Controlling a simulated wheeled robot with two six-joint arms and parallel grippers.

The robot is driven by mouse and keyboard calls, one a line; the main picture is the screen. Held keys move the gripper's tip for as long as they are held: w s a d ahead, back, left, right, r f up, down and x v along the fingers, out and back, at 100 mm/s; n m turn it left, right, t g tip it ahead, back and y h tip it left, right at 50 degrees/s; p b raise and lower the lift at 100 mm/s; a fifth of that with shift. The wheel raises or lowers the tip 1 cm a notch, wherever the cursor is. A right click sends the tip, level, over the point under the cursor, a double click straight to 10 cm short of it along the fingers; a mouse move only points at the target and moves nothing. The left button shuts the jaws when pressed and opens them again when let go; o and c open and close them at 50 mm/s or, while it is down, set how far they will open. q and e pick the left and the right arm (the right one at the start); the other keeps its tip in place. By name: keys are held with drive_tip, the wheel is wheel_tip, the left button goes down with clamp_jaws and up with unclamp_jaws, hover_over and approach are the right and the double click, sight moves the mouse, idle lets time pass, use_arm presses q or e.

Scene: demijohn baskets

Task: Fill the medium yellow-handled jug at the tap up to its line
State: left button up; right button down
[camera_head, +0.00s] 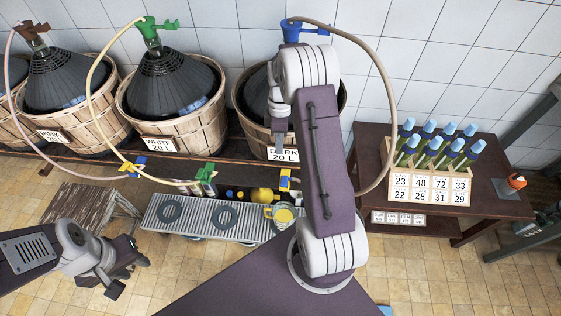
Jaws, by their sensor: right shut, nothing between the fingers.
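A jug with a yellow handle (283,217) stands at the right end of the grey slatted rack, with yellow showing inside its rim. I cannot make out a fill line or level. A blue and yellow tap (285,181) is just above and behind it. My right gripper (281,143) is shut and empty, pointing down in front of the dark basket, above the tap and apart from the jug. My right arm hides part of the area right of the jug. My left gripper (130,273) is open and empty at the lower left, away from the jug.
Wicker baskets with dark demijohns stand behind, including the "WHITE" basket (178,126). Hoses arch from their tops. The slatted rack (180,231) bears dark rings (227,217). A wooden stool (82,215) is left. A side table (464,218) holds a bottle rack with number cards (430,188).

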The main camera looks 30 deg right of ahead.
drive_tip(key=shift+s+d+r+m+p, duration=0.15)
drive_tip(key=shift+s+d+r+p, duration=0.05)
drive_tip(key=shift+s+d+p, duration=0.2)
drive_tip(key=shift+s+d+r+m+p, duration=0.15)
drive_tip(key=shift+s+d+r+p, duration=0.15)
drive_tip(key=shift+s, duration=0.2)
drive_tip(key=shift+a+f, duration=0.1)
drive_tip(key=shift+a, duration=0.05)
approach(284, 183)
drive_tip(key=x, duration=0.6)
drive_tip(key=shift+a+f, duration=0.1)
drive_tip(key=shift+f, duration=0.3)
drive_tip(key=shift+f, duration=0.1)
